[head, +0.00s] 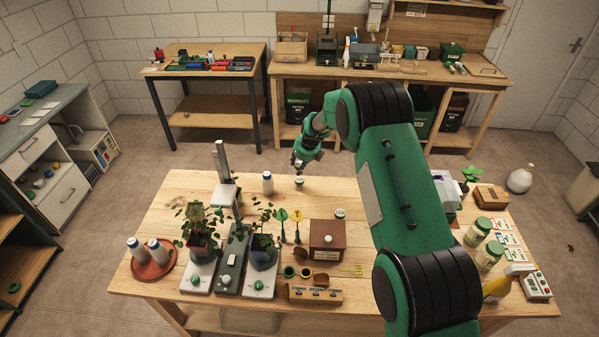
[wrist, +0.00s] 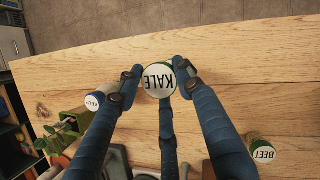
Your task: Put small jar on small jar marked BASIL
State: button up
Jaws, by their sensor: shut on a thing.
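A small jar with a white lid marked KALE (wrist: 159,80) is between the fingers of my gripper (wrist: 160,73), which is shut on it. In the head view my gripper (head: 301,168) is at the table's far edge, with the small jar (head: 299,183) below it. Whether the jar touches the table is unclear.
Potted plants (head: 201,236), a brown box (head: 327,240) and a terracotta saucer (head: 133,272) occupy the wooden table (head: 170,208). Wood around the held jar is mostly clear.

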jog(key=shift+f, duration=1.65)
jog(key=shift+f, duration=0.15)
jog(key=o, duration=1.2)
jog(key=v, duration=1.2)
